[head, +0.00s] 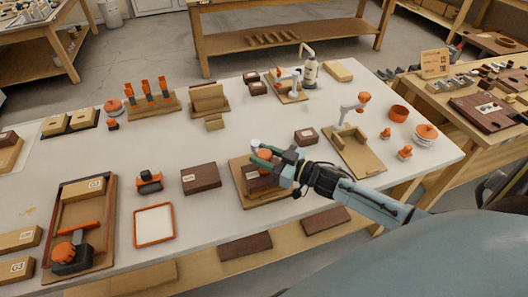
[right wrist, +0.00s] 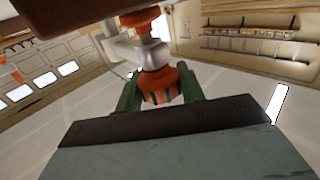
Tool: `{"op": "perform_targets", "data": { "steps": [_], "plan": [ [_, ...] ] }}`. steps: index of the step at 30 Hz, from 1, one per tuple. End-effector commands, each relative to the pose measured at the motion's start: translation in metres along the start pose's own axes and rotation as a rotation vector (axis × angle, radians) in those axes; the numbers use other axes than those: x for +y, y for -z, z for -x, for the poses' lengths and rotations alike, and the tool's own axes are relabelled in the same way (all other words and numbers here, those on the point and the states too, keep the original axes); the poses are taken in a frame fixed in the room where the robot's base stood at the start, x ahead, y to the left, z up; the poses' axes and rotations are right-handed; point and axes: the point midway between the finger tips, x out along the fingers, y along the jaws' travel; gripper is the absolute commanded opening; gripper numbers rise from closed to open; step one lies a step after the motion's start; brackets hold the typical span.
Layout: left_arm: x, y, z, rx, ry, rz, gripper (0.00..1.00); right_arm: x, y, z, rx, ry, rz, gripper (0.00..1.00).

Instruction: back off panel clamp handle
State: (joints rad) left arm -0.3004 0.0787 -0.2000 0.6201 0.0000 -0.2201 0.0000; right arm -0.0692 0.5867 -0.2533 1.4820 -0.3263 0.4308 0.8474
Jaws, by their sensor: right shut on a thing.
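The panel clamp stands near the front middle of the bench in the head view, on a light wooden base (head: 284,199) with a dark block (head: 256,184) on it. Its orange handle (head: 265,154) shows between the fingers of my right gripper (head: 264,152). In the right wrist view the ribbed orange handle (right wrist: 161,84) sits between the two green fingers of my right gripper (right wrist: 160,92), which is shut on it. A white metal arm (right wrist: 128,50) and another orange part (right wrist: 140,18) lie beyond it. My left gripper is not in view.
A second fixture with a white arm (head: 351,108) stands on a wooden board to the right. A brown box (head: 201,178) and an orange-rimmed tray (head: 154,225) lie to the left. Small orange knobs (head: 405,152) stand at the right edge. Bare bench lies in front.

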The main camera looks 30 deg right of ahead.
Motion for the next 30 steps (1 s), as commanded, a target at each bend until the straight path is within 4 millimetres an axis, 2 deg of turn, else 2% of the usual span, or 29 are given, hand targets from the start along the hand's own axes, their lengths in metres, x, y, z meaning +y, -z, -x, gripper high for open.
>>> {"op": "perform_targets", "data": {
  "steps": [6, 15, 30],
  "plan": [
    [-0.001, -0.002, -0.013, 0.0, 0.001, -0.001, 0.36, 0.002, -0.001, -0.001, 0.001, 0.179, 0.008, 0.16],
    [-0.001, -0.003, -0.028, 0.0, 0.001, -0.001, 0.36, 0.001, -0.001, -0.001, 0.003, 0.339, 0.003, 0.16],
    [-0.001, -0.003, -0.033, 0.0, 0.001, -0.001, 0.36, -0.001, 0.002, -0.001, 0.005, 0.403, 0.001, 0.16]
  ]
}}
